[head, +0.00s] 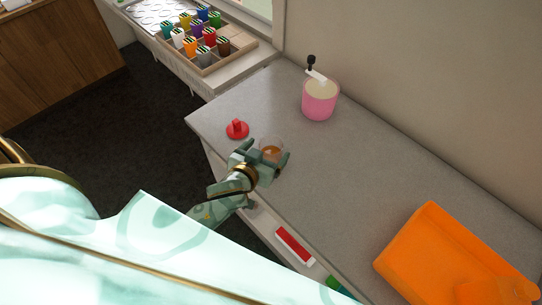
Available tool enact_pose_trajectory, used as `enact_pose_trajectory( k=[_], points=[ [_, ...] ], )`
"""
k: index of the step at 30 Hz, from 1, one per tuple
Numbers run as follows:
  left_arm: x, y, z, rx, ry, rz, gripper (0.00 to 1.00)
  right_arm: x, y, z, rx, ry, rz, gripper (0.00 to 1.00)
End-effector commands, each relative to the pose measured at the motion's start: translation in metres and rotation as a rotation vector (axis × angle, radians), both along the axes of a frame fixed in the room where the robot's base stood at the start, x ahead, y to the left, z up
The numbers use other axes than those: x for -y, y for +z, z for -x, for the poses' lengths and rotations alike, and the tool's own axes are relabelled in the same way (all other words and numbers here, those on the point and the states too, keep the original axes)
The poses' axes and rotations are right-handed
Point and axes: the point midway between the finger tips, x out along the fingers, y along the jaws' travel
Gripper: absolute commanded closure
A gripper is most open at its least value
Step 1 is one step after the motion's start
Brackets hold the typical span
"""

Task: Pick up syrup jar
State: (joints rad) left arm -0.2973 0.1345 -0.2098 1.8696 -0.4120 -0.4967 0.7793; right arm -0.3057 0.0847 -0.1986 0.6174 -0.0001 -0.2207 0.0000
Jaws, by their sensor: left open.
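The syrup jar (271,148) is a small clear jar with amber-brown contents. It stands on the grey counter in the middle of the head view, and my gripper hides part of it. My left gripper (264,155) is open, with its fingers at the jar, seemingly one on each side. I cannot tell whether they touch it. A red lid with a knob (237,130) lies on the counter just left of the jar. My right gripper is not in view.
A pink container with a pump or ladle (319,103) stands behind, near the wall. A large orange bin (440,255) is at the right. A tray of colourful cups (200,45) sits at the back left. A red and white box (295,246) is below the counter's front edge.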

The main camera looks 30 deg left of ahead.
Motion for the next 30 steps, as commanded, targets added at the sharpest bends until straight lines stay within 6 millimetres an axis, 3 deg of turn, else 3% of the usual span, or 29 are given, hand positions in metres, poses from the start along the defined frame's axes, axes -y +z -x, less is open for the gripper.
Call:
enact_pose_trajectory(
  k=[12, 20, 22, 27, 30],
  points=[
    [-0.002, -0.025, -0.046, 0.0, 0.0, -0.001, 0.14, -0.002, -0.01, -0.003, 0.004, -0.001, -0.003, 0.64],
    [-0.002, -0.027, -0.051, -0.001, -0.001, 0.001, 0.14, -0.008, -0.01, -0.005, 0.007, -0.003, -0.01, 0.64],
    [-0.002, -0.027, -0.051, -0.001, -0.001, 0.001, 0.25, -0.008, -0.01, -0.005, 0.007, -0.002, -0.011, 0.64],
    [-0.002, -0.027, -0.051, -0.001, -0.001, 0.001, 0.72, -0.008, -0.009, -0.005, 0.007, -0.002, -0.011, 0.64],
    [-0.002, -0.026, -0.051, 0.0, -0.001, 0.001, 0.73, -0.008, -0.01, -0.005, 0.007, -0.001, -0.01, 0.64]
  ],
)
